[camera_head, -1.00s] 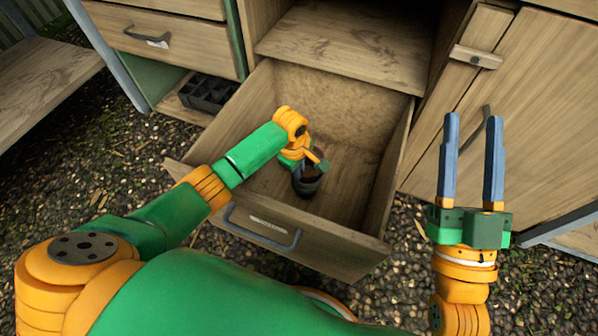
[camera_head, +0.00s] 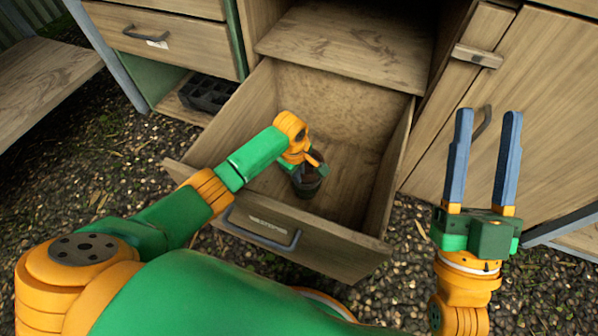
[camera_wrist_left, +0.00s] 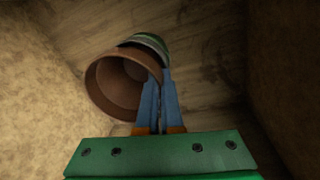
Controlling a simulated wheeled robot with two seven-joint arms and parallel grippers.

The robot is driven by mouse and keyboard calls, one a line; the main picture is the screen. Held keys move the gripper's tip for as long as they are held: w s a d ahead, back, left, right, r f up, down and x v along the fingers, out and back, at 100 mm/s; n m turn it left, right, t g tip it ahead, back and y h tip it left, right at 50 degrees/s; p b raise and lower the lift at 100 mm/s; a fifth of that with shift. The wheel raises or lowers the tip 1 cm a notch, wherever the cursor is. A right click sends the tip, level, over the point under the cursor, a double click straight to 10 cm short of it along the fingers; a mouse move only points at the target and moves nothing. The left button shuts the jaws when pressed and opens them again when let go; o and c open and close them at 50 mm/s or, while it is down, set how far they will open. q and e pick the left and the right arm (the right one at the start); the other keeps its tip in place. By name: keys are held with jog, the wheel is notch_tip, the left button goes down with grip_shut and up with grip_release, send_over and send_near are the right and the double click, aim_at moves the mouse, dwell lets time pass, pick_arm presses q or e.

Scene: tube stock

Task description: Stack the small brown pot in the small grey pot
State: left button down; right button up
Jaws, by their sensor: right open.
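The small brown pot (camera_wrist_left: 102,85) hangs from my left gripper (camera_wrist_left: 158,75), whose fingers are close together on its wall at the right in the left wrist view. The small grey pot (camera_wrist_left: 152,42) shows just behind it as a grey-green rim. Most of it is hidden by the brown pot, and I cannot tell how far one is inside the other. In the head view the left gripper (camera_head: 313,162) reaches down into the open drawer, above the dark grey pot (camera_head: 308,189). My right gripper (camera_head: 483,160) is open and empty, outside the drawer at the right.
The open wooden drawer (camera_head: 295,238) surrounds the pots, with side walls close to the left arm. Its floor is bare to the right of the pots. A dark tray (camera_head: 207,93) sits on a low shelf at left. A closed cabinet door (camera_head: 545,120) stands behind the right gripper.

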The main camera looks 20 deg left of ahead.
pick_arm(q)
jog(key=c, duration=1.1)
grip_release()
